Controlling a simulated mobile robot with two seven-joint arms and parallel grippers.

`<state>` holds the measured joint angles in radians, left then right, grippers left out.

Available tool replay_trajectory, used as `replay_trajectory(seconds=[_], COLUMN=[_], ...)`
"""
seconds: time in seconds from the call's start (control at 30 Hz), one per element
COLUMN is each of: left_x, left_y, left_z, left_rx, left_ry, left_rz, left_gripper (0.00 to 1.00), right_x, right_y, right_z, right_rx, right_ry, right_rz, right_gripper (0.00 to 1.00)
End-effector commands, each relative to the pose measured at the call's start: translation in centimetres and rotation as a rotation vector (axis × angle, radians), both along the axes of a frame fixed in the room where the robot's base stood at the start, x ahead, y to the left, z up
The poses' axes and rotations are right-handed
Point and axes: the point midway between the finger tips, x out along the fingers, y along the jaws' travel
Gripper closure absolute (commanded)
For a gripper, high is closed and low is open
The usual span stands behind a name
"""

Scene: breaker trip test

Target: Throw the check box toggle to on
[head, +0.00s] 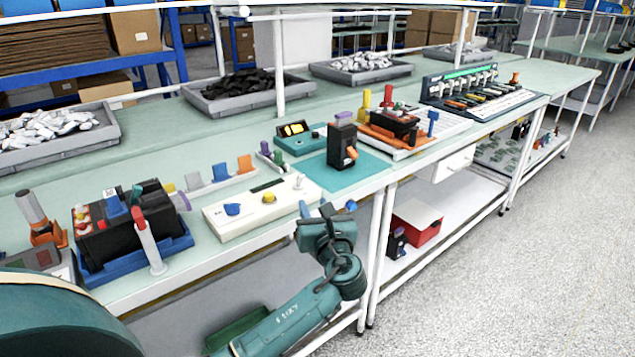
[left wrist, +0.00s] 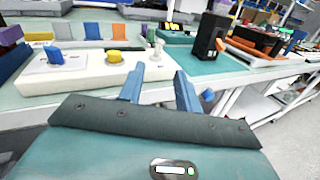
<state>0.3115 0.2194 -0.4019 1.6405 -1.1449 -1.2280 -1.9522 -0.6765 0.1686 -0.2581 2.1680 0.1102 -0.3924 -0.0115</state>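The check box (head: 262,207) is a long cream box near the front edge of the bench, with a blue knob (head: 233,209), a yellow knob (head: 269,198) and a dark display strip. My left gripper (head: 318,211) is in front of the box's right end. In the left wrist view its two blue fingers (left wrist: 159,88) are apart with nothing between them, with the lever beyond the gap. My right gripper is not in view.
A black breaker (head: 342,146) stands on a teal mat (head: 370,172) right of the box. A blue knob (head: 351,205) sits on the bench edge. A blue tray (head: 135,251) with a black unit is at left. Open floor lies to the right.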

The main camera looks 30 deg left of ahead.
Motion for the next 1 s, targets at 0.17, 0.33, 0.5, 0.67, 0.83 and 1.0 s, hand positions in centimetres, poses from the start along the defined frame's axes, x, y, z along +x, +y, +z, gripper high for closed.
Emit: replay_trajectory(seconds=[0.17,0.33,0.5,0.67,0.83,1.0], left_x=[1.5,4.1,6.5,8.2,9.0,9.1], left_y=[1.7,4.2,6.6,8.3,9.1,9.2], left_z=[0.2,0.1,0.1,0.0,0.0,0.1], left_rx=[0.006,0.005,0.004,0.001,0.000,-0.001], left_ry=[0.000,0.000,0.001,-0.001,0.000,-0.001], left_rz=[0.004,0.004,0.003,0.001,-0.001,-0.002], left_gripper=[0.66,0.66,0.66,0.66,0.66,0.66], right_x=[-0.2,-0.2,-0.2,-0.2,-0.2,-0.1], right_y=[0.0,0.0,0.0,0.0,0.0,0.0], right_z=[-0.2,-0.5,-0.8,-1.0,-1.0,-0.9], right_rx=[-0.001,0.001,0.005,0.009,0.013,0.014], right_ry=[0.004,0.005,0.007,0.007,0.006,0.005], right_rz=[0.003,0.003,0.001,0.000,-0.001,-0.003], right_gripper=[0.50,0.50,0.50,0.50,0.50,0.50])
